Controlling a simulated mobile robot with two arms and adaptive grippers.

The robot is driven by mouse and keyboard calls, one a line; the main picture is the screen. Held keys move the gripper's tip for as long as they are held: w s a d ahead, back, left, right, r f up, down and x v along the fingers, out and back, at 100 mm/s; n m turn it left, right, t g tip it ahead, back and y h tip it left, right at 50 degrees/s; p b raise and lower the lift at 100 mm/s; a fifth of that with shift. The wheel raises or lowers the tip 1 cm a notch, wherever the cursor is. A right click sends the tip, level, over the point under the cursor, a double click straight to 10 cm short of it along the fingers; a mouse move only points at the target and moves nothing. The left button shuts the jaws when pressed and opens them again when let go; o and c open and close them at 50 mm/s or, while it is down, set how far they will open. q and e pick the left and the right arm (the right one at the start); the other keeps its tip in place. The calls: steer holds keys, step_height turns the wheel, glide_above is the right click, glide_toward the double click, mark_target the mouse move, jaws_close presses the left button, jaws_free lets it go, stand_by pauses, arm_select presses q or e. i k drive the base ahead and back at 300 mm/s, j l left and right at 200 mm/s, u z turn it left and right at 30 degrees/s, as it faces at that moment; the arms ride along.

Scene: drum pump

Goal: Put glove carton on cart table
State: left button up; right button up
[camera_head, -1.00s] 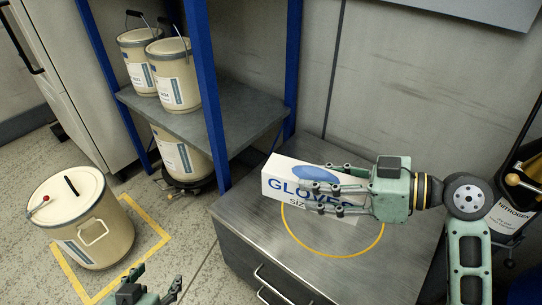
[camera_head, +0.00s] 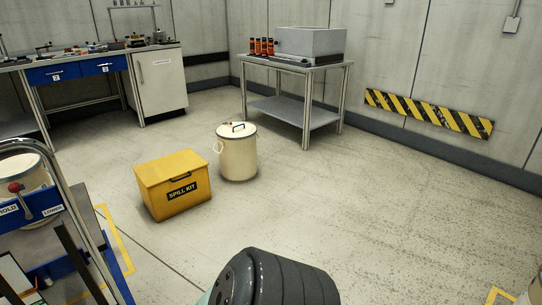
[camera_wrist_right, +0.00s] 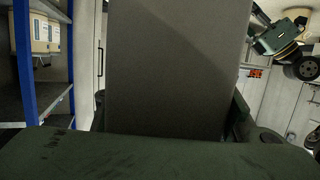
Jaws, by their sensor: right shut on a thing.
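In the right wrist view a large, plain grey-brown face of the glove carton (camera_wrist_right: 178,60) fills the middle. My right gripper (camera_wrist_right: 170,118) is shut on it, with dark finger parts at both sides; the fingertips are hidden. No lettering shows on this face. The carton and right gripper are outside the head view. A teal part of my other arm (camera_wrist_right: 282,38) shows at the upper right of the wrist view; its fingers cannot be made out. No surface in the head view can be surely told as the cart table.
A steel table (camera_head: 312,72) at the back holds orange bottles and a grey box. A yellow spill kit (camera_head: 174,186) and a cream drum (camera_head: 238,155) stand on the floor. A railed unit with a blue HOLD/LOWER panel (camera_head: 34,212) is at left.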

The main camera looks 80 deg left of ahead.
mark_target(52, 242)
steer(key=k+u, duration=0.75)
steer(key=k+j+u, duration=0.2)
steer(key=u, duration=0.2)
steer(key=k+j+u, duration=0.35)
steer(key=l, duration=0.1)
